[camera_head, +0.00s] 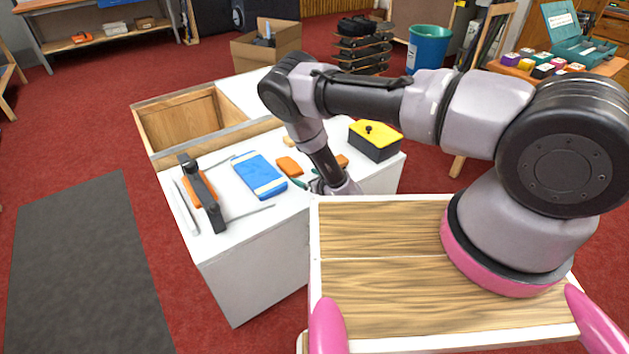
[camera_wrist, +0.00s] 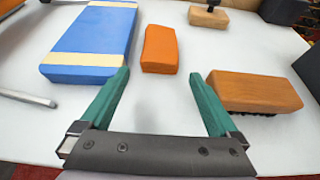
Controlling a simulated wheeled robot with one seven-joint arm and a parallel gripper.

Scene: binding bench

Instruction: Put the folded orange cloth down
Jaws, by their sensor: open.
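The folded orange cloth (camera_head: 289,166) lies flat on the white bench top, to the right of the blue bundle. In the wrist view the cloth (camera_wrist: 159,48) is just beyond and between my fingertips, apart from them. My gripper (camera_wrist: 159,73) is open, with two teal fingers spread wide and nothing between them. In the head view my gripper (camera_head: 311,183) is low over the bench top, partly hidden by my arm.
A blue bundle with cream bands (camera_wrist: 100,38) lies left of the cloth. A wooden brush (camera_wrist: 256,92) is close to the right finger, and a knobbed wooden block (camera_wrist: 208,17) lies behind. A yellow-lidded black box (camera_head: 375,142), an orange-black tool (camera_head: 203,193) and an open wooden bin (camera_head: 181,122) are nearby.

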